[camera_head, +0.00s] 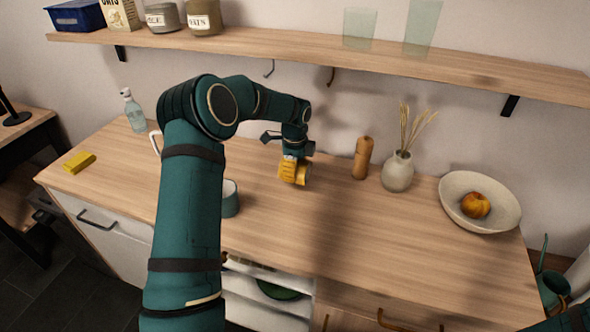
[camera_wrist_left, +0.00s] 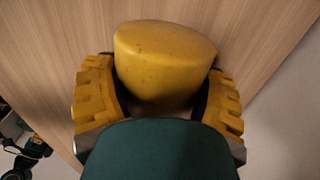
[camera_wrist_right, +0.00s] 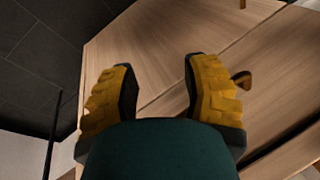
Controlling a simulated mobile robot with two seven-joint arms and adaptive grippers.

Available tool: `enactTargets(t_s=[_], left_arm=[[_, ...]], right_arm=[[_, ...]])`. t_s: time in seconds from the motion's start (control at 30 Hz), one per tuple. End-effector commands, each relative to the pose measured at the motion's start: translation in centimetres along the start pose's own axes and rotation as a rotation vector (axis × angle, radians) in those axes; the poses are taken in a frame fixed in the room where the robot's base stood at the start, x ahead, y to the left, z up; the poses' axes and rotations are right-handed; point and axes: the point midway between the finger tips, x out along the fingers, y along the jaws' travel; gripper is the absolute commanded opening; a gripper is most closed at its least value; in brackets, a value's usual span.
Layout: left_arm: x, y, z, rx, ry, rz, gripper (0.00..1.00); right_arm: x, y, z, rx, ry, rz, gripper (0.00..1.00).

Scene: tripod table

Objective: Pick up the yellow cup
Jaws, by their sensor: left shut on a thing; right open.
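The yellow cup (camera_wrist_left: 165,60) is between the yellow-padded fingers of my left gripper (camera_wrist_left: 158,105) in the left wrist view. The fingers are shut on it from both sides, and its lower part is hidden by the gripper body. In the head view my left gripper (camera_head: 294,172) is over the back middle of the wooden counter (camera_head: 330,240), with the cup (camera_head: 304,174) showing at its fingers. I cannot tell whether the cup touches the counter. My right gripper (camera_wrist_right: 160,95) is open and empty in the right wrist view.
A pepper mill (camera_head: 362,158), a vase with dried stems (camera_head: 398,172) and a bowl (camera_head: 452,208) with fruit stand right of the left gripper. A green mug (camera_head: 230,199) is partly behind my left arm. A yellow sponge (camera_head: 80,162) lies far left. A shelf (camera_head: 300,50) runs above.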

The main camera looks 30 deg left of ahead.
Motion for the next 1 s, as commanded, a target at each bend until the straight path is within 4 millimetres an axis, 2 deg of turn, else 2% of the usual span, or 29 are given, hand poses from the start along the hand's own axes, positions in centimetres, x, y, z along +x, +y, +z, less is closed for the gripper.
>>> enactTargets(t_s=[0.03,0.37,0.67,1.0], left_arm=[[-1.0,-0.1,0.0,0.0,0.0,-0.005,0.3],[-6.4,-0.1,0.0,0.0,0.001,-0.005,0.3],[-6.0,5.0,-0.1,0.0,-0.001,-0.002,0.3],[-5.9,13.4,-0.2,0.0,0.0,-0.003,0.3]], right_arm=[[-0.3,-0.1,0.0,0.0,-0.001,0.0,0.47],[-1.6,-0.6,0.1,0.001,-0.007,0.0,0.47],[-1.4,-0.5,0.2,0.001,-0.008,0.0,0.47],[-1.8,-0.7,0.2,0.001,-0.009,0.0,0.47]])
